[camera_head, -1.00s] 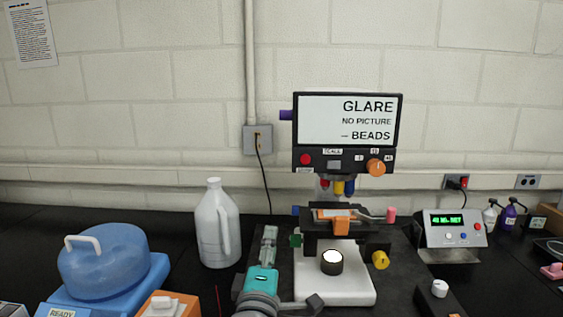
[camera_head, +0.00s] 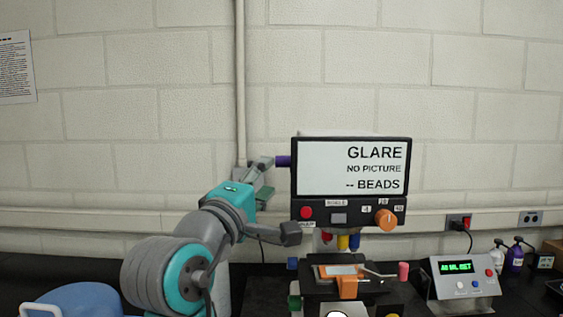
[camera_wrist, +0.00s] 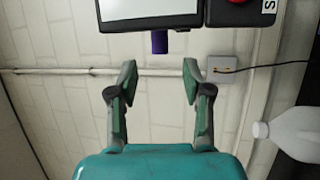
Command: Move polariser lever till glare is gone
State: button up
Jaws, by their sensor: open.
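The microscope's screen (camera_head: 351,168) reads "GLARE, NO PICTURE, -- BEADS". A short purple lever (camera_head: 284,161) sticks out of the screen housing's left side. It also shows in the wrist view (camera_wrist: 159,42), hanging from the housing edge at top centre. No label shows on it. My gripper (camera_head: 266,178) is raised just left of the housing, near the lever. In the wrist view my gripper (camera_wrist: 159,79) is open and empty, and the lever lies roughly in line with the gap, beyond the fingertips. I cannot tell that they touch.
Below the screen are a red button (camera_head: 306,212), an orange knob (camera_head: 386,219) and the stage with a pink-tipped handle (camera_head: 403,270). A control box (camera_head: 465,275) stands to the right. A white jug (camera_wrist: 292,133) and a wall outlet (camera_wrist: 221,66) show in the wrist view.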

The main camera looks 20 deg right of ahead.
aim_at(279, 164)
jog(key=x, duration=0.8)
jog(key=shift+w+d, duration=0.2)
